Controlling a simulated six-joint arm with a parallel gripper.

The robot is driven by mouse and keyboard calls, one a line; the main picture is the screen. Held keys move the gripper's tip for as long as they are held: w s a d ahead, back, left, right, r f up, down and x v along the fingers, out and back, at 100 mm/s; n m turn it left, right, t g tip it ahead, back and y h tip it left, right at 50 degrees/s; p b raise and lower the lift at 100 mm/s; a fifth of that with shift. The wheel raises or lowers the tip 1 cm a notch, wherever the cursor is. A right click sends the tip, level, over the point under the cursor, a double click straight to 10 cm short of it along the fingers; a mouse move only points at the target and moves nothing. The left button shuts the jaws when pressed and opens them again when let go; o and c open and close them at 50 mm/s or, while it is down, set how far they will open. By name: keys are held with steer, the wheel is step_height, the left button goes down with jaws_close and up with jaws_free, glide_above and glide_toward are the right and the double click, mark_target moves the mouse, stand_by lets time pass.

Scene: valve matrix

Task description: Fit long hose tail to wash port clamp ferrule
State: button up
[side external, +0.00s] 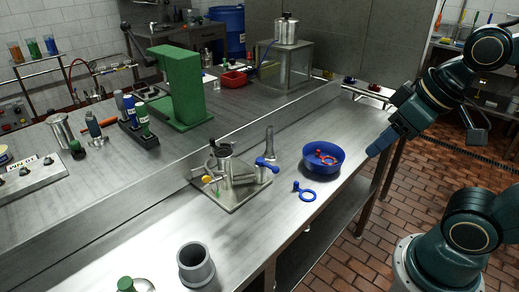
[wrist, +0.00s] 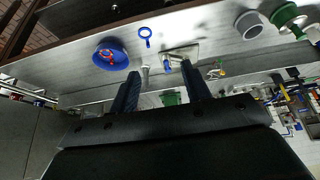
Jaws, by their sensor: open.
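A grey tapered piece, which looks like the long hose tail (side external: 269,145), stands upright on the bench behind the valve assembly; it also shows between my fingers in the wrist view (wrist: 145,73). The steel valve assembly (side external: 228,172) sits on a square plate, with a blue handle (side external: 266,164) and a yellow one. Which of its ports is the wash port ferrule I cannot tell. A blue clamp ring (side external: 305,194) lies flat on the bench. A blue bowl (side external: 322,160) holds red clamps (side external: 326,158). My gripper (side external: 373,153) is open and empty, raised to the right of the bowl.
A grey cup (side external: 196,264) and a green-capped item (side external: 126,285) stand at the near end. A green press (side external: 178,85) and several tools stand on the bench across a raised ledge. Bench room right of the bowl is clear.

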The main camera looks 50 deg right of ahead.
steer(key=shift+w, duration=0.1)
steer(key=w+a+f+n+t+y, duration=0.1)
steer(key=w+f+n, duration=0.15)
steer(key=w, duration=0.35)
steer(key=w+a+f+n+y, duration=0.1)
steer(key=w+f+n+y, duration=0.15)
steer(key=w, duration=0.35)
steer(key=m+t+h, duration=0.4)
steer(key=m+t, duration=0.1)
steer(key=t, duration=0.2)
glide_toward(272, 135)
steer(key=s, duration=0.3)
steer(key=shift+w+d+r+y, duration=0.25)
steer(key=shift+d+r, duration=0.05)
steer(key=shift+w, duration=0.1)
steer(key=x, duration=0.7)
steer(key=shift+w+f, duration=0.2)
steer(key=shift+w, duration=0.5)
